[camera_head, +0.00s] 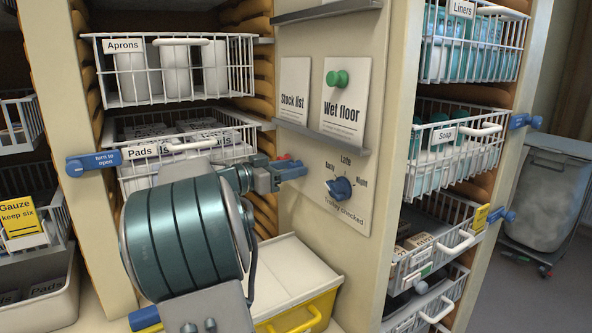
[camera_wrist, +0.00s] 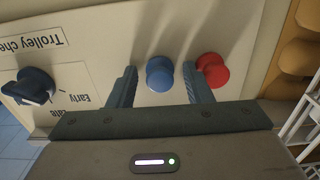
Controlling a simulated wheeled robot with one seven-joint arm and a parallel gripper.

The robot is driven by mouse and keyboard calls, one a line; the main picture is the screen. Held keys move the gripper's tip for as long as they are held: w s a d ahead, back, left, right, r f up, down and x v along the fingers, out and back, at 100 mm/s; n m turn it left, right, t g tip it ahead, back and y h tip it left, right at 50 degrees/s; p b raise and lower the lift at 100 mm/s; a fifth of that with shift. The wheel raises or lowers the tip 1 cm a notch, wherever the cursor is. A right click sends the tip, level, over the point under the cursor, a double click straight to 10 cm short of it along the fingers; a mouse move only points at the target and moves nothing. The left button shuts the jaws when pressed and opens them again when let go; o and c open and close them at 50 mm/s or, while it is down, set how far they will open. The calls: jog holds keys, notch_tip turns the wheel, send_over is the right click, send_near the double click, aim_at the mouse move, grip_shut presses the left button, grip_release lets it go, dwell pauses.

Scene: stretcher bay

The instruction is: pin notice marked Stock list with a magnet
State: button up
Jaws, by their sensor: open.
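The Stock list notice (camera_head: 294,92) is a white sheet standing upright against the cream panel, with no magnet on it. Beside it, the Wet floor notice (camera_head: 342,105) has a green magnet (camera_head: 337,78) on its upper part. My gripper (camera_head: 290,168) is at the panel below the notices, fingers open. In the wrist view, a blue magnet (camera_wrist: 160,73) lies between the open fingers, with visible gaps on both sides. A red magnet (camera_wrist: 212,71) is just outside the right finger; its top shows in the head view (camera_head: 284,158).
A grey ledge (camera_head: 322,140) runs under the notices. A blue dial (camera_head: 340,188) marked Early, Late, Night is right of my gripper. Wire baskets for Aprons (camera_head: 178,70) and Pads (camera_head: 190,145) are at left, a Soap basket (camera_head: 455,150) at right. A yellow-fronted drawer (camera_head: 300,315) is below.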

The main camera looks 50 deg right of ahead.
jog(key=c, duration=0.8)
jog(key=shift+a, duration=0.15)
jog(key=shift+b+v, duration=1.45)
jog(key=shift+v, duration=0.95)
